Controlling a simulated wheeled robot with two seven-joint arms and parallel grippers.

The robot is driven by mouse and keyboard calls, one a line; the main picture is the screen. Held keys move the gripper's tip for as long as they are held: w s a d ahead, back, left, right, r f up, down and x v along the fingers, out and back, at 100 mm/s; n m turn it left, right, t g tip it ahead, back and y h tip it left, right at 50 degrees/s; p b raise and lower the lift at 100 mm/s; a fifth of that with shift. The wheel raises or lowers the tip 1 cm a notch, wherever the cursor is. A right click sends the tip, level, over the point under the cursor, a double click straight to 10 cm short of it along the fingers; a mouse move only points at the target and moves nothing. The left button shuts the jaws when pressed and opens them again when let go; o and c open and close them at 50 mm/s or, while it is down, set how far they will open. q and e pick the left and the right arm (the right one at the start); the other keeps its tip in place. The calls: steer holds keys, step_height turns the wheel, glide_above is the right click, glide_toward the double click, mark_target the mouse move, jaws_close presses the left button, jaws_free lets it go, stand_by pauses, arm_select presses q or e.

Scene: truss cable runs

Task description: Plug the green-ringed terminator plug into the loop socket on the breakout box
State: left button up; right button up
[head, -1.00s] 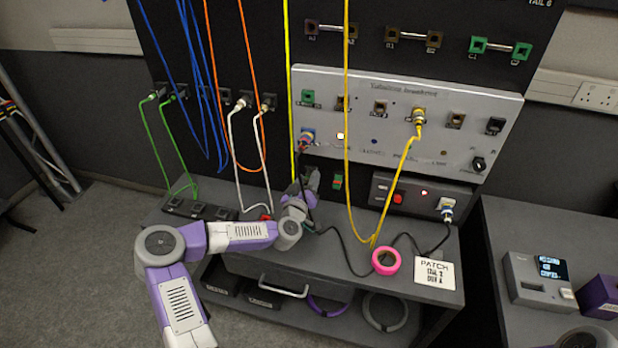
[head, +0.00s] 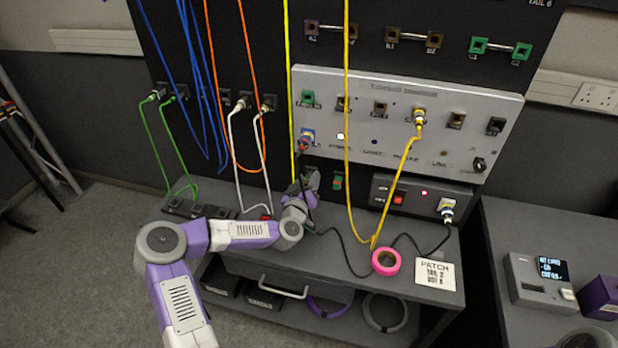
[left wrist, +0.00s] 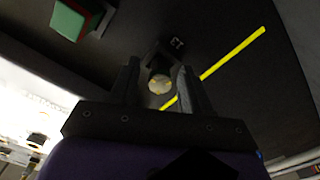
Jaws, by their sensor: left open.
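My left gripper (head: 312,180) is at the back of the bench, against the dark panel below the silver breakout box (head: 395,92). In the left wrist view my left gripper (left wrist: 160,90) is open. A pale round plug end (left wrist: 159,83) with yellowish marks shows between its fingers, in front of a small black labelled block (left wrist: 168,52). I cannot see a green ring on it, nor tell whether the fingers touch it. The box has a row of square sockets, one of them green (head: 308,98). I cannot read which is the loop socket. My right gripper is not in view.
A yellow cable (head: 347,130) hangs in front of the box and a bright yellow one (left wrist: 232,53) runs beside my fingers. A green and red block (head: 337,181) is just right of my gripper. Pink tape (head: 386,262) and a patch card (head: 435,271) lie on the bench.

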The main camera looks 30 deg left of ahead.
mark_target(307, 181)
arm_select(q)
jaws_close()
steer(key=shift+s, duration=0.1)
steer(key=shift+v, duration=2.2)
